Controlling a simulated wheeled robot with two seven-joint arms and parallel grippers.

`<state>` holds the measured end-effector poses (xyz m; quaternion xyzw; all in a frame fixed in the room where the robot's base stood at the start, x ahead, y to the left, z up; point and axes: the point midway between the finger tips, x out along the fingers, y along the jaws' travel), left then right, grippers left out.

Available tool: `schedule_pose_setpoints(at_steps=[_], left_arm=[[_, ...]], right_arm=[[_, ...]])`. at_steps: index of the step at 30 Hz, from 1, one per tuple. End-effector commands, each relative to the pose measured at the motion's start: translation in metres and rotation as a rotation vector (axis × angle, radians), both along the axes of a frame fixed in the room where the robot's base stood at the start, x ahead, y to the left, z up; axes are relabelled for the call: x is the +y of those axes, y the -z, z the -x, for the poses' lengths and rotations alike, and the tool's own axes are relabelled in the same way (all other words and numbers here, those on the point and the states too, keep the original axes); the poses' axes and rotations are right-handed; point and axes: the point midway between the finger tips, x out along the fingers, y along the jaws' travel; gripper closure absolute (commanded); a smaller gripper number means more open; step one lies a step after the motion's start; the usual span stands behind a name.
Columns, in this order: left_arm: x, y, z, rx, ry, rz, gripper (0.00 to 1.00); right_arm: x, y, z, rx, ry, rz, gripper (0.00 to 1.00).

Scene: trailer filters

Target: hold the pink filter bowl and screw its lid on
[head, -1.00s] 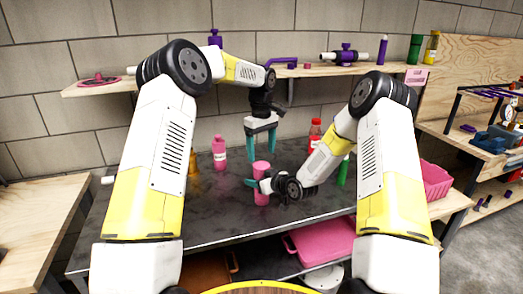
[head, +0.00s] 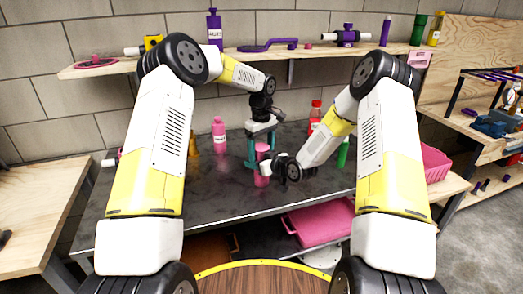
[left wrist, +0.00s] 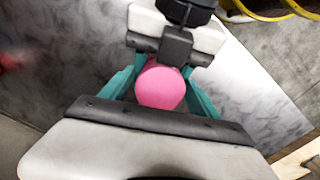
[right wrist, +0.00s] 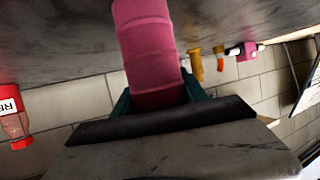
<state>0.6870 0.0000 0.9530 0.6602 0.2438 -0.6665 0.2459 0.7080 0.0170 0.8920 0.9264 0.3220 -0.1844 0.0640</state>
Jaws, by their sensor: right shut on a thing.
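The pink filter bowl (head: 262,181) stands upright on the dark table in the middle of the head view. My right gripper (head: 265,168) is shut on its side from the right; the bowl (right wrist: 146,45) fills the space between the fingers in the right wrist view. My left gripper (head: 261,158) points down over the bowl, its teal fingers open on either side of the upper part. In the left wrist view a round pink top (left wrist: 160,88) lies between these fingers. I cannot tell whether that top is the lid or the bowl, or whether the fingers touch it. No separate lid can be made out.
A pink bottle (head: 219,135) stands behind to the left, with an amber piece (head: 193,147) beside it. A red bottle (head: 315,112) and a green one (head: 343,153) stand to the right, near my right arm. A shelf (head: 225,54) runs behind. The table's front is clear.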

Motion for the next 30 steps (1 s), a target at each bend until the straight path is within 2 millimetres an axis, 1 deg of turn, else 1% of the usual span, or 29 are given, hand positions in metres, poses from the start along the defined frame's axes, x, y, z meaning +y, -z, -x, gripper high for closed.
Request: schedule_pose_setpoints(at_steps=[1, 5, 6, 8, 9, 11, 12, 23, 26, 30], left_arm=[[0.0, 0.0, 0.0, 0.0, 0.0, 0.0, 0.42], [0.0, 0.0, 0.0, 0.0, 0.0, 0.0, 0.67], [0.0, 0.0, 0.0, 0.0, 0.0, 0.0, 0.75], [0.0, 0.0, 0.0, 0.0, 0.0, 0.0, 0.87], [0.0, 0.0, 0.0, 0.0, 0.0, 0.0, 0.42], [0.0, 0.0, 0.0, 0.0, 0.0, 0.0, 0.31], [0.0, 0.0, 0.0, 0.0, 0.0, 0.0, 0.23], [0.0, -0.003, 0.0, -0.001, 0.0, -0.001, 0.22], [0.0, -0.011, -0.001, -0.002, 0.0, -0.001, 0.22], [0.0, -0.029, -0.001, -0.004, 0.0, 0.0, 0.22]], right_arm=[[0.0, -0.001, 0.0, -0.002, 0.0, -0.001, 1.0], [0.0, -0.001, 0.0, -0.001, 0.0, -0.001, 1.0], [0.0, -0.001, 0.0, -0.001, 0.0, -0.001, 1.0], [0.0, -0.001, 0.0, -0.001, 0.0, -0.001, 1.0], [0.0, -0.001, 0.0, -0.001, 0.0, 0.0, 1.0], [0.0, -0.001, 0.0, -0.001, 0.0, -0.001, 1.0], [0.0, -0.001, 0.0, -0.001, 0.0, -0.001, 1.0], [0.0, -0.001, 0.0, -0.001, 0.0, -0.001, 1.0], [0.0, -0.001, 0.0, -0.001, 0.0, -0.001, 1.0], [0.0, -0.001, 0.0, -0.001, 0.0, -0.001, 1.0]])
